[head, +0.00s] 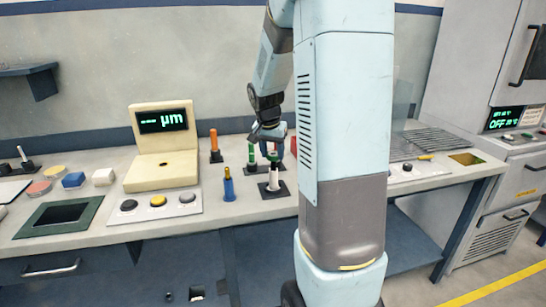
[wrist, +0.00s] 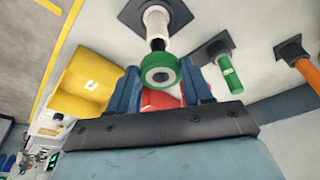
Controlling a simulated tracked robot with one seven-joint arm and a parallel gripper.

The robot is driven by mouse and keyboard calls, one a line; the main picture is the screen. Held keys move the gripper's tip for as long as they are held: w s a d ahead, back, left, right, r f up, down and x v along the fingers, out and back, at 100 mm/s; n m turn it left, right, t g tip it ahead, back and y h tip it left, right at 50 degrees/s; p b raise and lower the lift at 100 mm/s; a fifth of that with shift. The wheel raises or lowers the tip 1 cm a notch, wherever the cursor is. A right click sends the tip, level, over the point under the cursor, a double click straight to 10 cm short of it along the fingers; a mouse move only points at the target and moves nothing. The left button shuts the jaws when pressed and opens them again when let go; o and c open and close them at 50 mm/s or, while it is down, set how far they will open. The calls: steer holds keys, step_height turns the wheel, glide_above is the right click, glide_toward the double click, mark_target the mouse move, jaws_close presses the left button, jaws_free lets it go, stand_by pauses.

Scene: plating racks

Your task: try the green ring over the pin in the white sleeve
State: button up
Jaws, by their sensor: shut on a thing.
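My gripper (head: 268,141) points down over the bench, above the pin in the white sleeve (head: 273,179). Its blue fingers (wrist: 162,87) are shut on the green ring (wrist: 158,73), with a grey inner face around a dark centre. The white sleeve (wrist: 156,27) stands on a dark square base, and a dark pin part shows between it and the ring. The ring (head: 272,157) sits at or just above the pin's top. I cannot tell whether the pin tip is inside the hole.
A green-sleeved pin (head: 251,155) stands close to the left of my gripper, with an orange one (head: 214,142) farther left. A blue post (head: 228,184) stands in front. A red piece (head: 293,144) is close on the right. A cream display unit (head: 160,170) stands left.

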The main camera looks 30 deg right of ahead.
steer(key=shift+r, duration=0.15)
steer(key=shift+r, duration=1.8)
